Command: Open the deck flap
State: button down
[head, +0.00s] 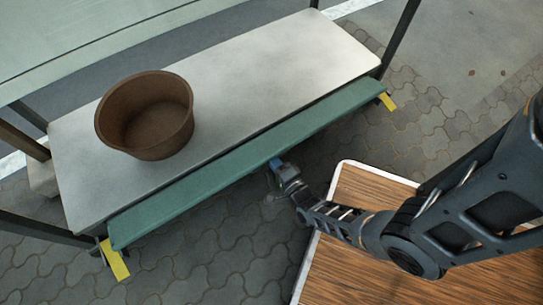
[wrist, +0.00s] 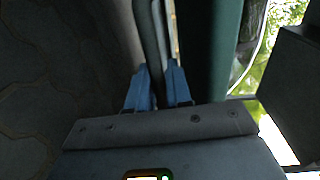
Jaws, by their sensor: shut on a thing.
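The deck flap is a long green panel (head: 225,172) along the front edge of the pale grey deck (head: 270,70). It shows as a narrow strip in the head view, and I cannot tell its exact tilt. My gripper (head: 277,164) is at the flap's outer edge, near the middle of its length. In the wrist view the two blue fingers (wrist: 160,88) are shut on a thin edge running up between them. A green surface (wrist: 216,45) lies just right of the fingers. The grip itself is mostly hidden in the head view.
A brown clay bowl (head: 145,115) stands on the deck's left part. Yellow brackets are at the flap's left end (head: 115,260) and right end (head: 388,101). Dark posts (head: 400,35) rise at the corners. Grey paving (head: 215,250) lies open in front.

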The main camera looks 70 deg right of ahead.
jog(key=shift+s+a+r+g+y+p, duration=0.1)
jog(key=shift+r+g+y+p, duration=0.3)
jog(key=shift+p, duration=0.6)
jog(key=shift+s+a+r+g+y+p, duration=0.15)
jog(key=shift+r+g+p, duration=0.35)
jog(key=shift+p, duration=0.5)
jog(key=shift+d, duration=0.1)
jog(key=c, duration=1.2)
grip_release()
jog(key=shift+p+v, duration=0.95)
jog(key=shift+v, duration=2.9)
